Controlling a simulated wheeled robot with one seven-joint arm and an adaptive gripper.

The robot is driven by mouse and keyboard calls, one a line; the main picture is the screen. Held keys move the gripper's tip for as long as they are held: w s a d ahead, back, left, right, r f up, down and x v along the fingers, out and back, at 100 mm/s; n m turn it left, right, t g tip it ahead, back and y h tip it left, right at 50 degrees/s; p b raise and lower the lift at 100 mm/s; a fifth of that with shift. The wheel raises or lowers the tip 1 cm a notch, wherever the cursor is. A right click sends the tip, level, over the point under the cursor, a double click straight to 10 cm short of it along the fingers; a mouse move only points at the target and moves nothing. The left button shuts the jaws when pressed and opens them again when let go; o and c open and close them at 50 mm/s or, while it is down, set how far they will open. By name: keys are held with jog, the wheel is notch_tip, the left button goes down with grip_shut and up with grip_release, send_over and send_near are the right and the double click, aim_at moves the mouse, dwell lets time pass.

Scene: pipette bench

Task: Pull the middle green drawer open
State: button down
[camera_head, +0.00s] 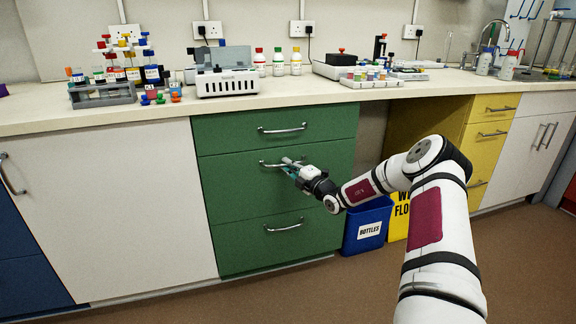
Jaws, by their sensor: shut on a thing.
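The green drawer unit (232,252) stands under the bench with three drawers, each with a metal bar handle. The middle green drawer (230,190) looks flush with the drawers above and below it. Its handle (266,164) shows at its left end; my gripper (290,165) covers the rest. My gripper is shut on this handle, with my arm reaching in from the right. The fingertips are small here and partly hidden by the gripper body.
A blue bottles bin (362,219) and a yellow floor sign (399,228) stand right of the drawers, close to my arm. The benchtop (300,92) carries bottles, racks and instruments. The floor (300,292) before the drawers is clear.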

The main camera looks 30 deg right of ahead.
jog(key=s+a+p, duration=0.4)
jog(key=s+p, duration=0.3)
jog(key=s, duration=0.7)
jog(key=s+a+p, duration=0.4)
jog(key=s+p, duration=0.3)
jog(key=s, duration=0.7)
jog(key=s+a+p, duration=0.4)
jog(key=s+p, duration=0.3)
jog(key=s, duration=0.7)
jog(key=shift+s, duration=0.15)
jog(key=c, duration=1.7)
grip_release()
jog(key=s+d+f, duration=0.1)
jog(key=s, duration=1)
jog(key=shift+s+d+f, duration=0.15)
jog(key=shift+s, duration=0.25)
